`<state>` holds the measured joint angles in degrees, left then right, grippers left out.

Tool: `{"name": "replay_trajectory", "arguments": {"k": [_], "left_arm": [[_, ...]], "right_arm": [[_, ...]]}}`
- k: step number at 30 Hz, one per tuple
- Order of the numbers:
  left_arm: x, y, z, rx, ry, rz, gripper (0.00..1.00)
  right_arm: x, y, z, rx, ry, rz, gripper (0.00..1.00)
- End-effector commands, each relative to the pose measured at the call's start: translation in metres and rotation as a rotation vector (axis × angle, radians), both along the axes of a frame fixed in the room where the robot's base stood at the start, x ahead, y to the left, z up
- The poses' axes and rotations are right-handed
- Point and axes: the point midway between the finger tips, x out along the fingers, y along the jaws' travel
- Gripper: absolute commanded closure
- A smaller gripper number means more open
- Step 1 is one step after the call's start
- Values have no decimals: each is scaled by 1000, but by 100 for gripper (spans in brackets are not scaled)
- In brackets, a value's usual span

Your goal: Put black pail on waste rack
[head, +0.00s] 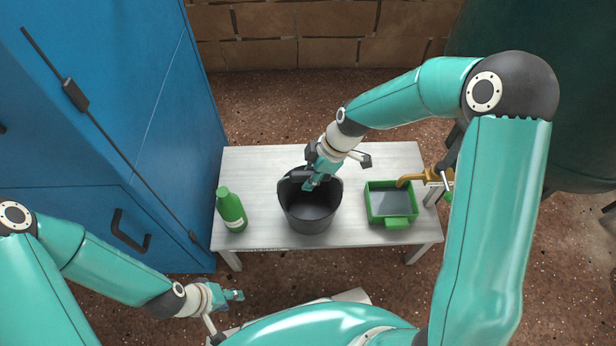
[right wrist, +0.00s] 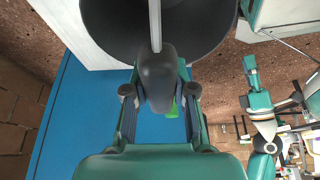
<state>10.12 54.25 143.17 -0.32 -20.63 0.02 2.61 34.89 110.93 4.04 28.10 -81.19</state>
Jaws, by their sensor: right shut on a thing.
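The black pail (head: 310,213) is over the middle of the pale slatted table (head: 262,170). I cannot tell whether it rests on the table or hangs just above it. My right gripper (head: 313,182) reaches down at the pail's upper edge and is shut on it. I cannot tell which thing is the waste rack.
A green bottle (head: 231,210) stands on the table left of the pail. A green tray (head: 392,222) is on the right, near a brass tap (head: 425,177). A blue cabinet (head: 150,130) borders the left, a dark green tank (head: 580,120) the right, and a brick wall (head: 300,35) the back.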

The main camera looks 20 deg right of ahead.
Motion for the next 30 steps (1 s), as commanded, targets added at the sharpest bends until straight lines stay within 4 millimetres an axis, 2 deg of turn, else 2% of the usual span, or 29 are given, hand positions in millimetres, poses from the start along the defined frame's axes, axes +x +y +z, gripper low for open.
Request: {"name": "replay_trajectory", "arguments": {"k": [4,5,9,20,26,30], "left_arm": [[0,0,-1,0,0,0,60],[0,0,-1,0,0,0,60],[0,0,-1,0,0,0,60],[0,0,1,0,0,0,60],[0,0,9,0,0,0,60],[0,0,17,0,0,0,60]], "right_arm": [[0,0,-1,0,-1,0,100],[0,0,-1,0,0,0,71],[0,0,0,0,0,0,50],[0,0,3,0,0,0,50],[-2,-9,25,-1,-3,-1,50],[-5,-19,52,-1,-4,-2,50]]}}
